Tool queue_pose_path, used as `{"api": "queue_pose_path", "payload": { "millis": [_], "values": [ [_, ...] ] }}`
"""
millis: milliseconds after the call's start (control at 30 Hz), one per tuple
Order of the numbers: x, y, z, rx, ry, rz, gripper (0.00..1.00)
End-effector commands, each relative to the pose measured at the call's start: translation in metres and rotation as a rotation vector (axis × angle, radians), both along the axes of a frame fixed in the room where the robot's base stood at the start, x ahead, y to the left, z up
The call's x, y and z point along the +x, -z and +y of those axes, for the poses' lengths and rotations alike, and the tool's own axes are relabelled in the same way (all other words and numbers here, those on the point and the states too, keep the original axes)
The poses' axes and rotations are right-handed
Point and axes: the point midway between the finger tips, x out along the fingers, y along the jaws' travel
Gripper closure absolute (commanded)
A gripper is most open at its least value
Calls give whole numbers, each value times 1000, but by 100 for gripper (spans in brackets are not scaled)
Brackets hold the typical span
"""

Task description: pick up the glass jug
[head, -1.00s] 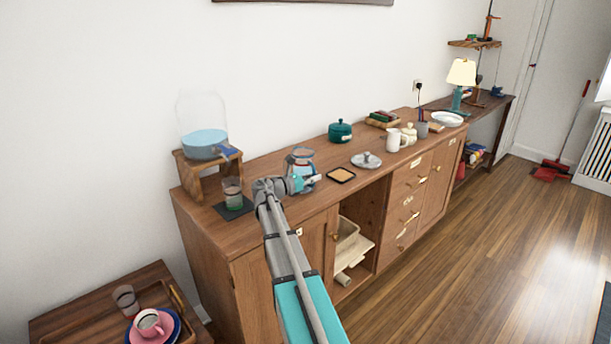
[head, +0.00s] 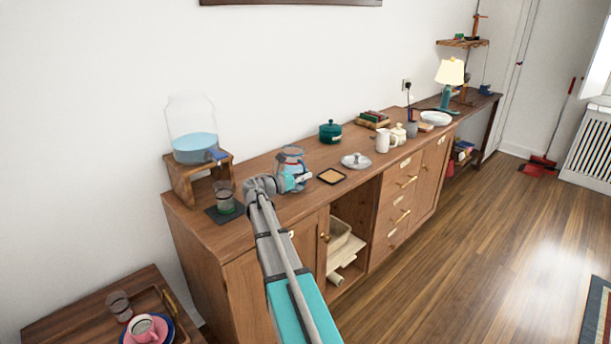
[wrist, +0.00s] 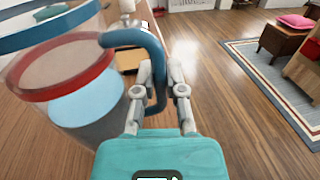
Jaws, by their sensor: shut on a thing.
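The glass jug (head: 291,156) is on or just above the wooden sideboard; I cannot tell if its base touches the top. In the wrist view the jug (wrist: 88,115) fills the left side, with a blue rim, a red band, pale blue liquid inside and a blue handle. My gripper (wrist: 160,88) is shut on that handle, one finger on each side of it. In the head view my gripper (head: 302,177) shows at the jug's front, and my arm partly hides the jug's lower part.
Left of the jug, a glass (head: 224,198) stands on a dark mat below a drink dispenser (head: 194,146) on a wooden stand. Right of it lie a square coaster (head: 331,176) and a lid (head: 356,160). A teal pot (head: 330,131) stands behind. The floor in front is clear.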

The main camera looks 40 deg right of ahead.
Motion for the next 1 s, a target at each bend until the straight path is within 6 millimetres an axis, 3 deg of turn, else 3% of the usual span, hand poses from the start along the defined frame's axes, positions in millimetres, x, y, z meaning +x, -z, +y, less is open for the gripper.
{"api": "queue_pose_path", "payload": {
  "millis": [133, 700, 1000],
  "values": [
    [0, -19, 0, -2, 0, -1, 100],
    [-54, -82, 6, -2, 2, -1, 100],
    [-111, -103, 12, -2, 1, -1, 100]
  ]
}}
